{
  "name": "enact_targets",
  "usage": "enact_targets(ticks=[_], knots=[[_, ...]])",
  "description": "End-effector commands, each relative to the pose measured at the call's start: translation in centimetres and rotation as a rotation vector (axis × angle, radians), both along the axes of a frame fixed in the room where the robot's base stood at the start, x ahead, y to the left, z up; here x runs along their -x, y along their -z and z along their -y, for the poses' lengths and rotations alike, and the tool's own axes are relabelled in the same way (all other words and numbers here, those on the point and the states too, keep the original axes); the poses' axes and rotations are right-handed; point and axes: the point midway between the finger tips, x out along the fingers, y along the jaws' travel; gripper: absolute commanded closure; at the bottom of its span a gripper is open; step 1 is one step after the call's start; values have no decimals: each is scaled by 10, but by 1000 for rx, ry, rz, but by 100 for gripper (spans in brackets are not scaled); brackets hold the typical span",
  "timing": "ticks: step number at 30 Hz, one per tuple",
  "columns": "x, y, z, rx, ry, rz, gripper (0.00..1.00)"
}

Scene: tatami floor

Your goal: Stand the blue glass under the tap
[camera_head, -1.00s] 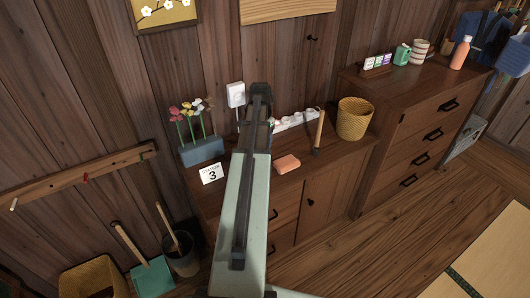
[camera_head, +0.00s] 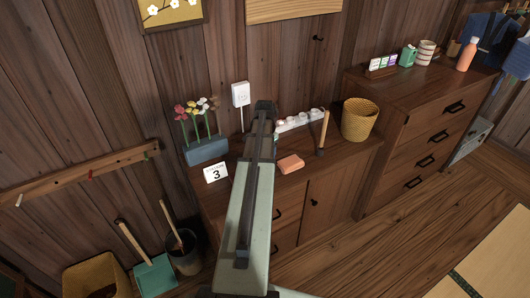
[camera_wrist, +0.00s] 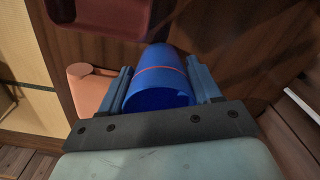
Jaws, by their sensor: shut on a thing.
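The blue glass (camera_wrist: 158,80) has an orange-red band and shows in the wrist view. It lies between the two blue-grey fingers of my gripper (camera_wrist: 159,71), which is shut on it. Its near end is partly hidden by the dark gripper bar. In the head view only my arm shows; my gripper and the glass are not visible there. I cannot make out a tap in either view.
In the wrist view, a salmon-coloured object (camera_wrist: 92,90) is left of the glass and a dark red object (camera_wrist: 105,14) is beyond it. The head view shows a low cabinet with a flower planter (camera_head: 206,150), a "3" card (camera_head: 216,173), a brick-like block (camera_head: 291,164) and a woven basket (camera_head: 360,120).

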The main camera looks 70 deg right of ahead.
Motion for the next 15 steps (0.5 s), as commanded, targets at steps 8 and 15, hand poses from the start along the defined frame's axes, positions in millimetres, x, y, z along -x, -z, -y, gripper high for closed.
enact_targets(ticks=[8,15], knots=[[0,2,0,0,0,0,26],[0,1,0,0,0,0,26]])
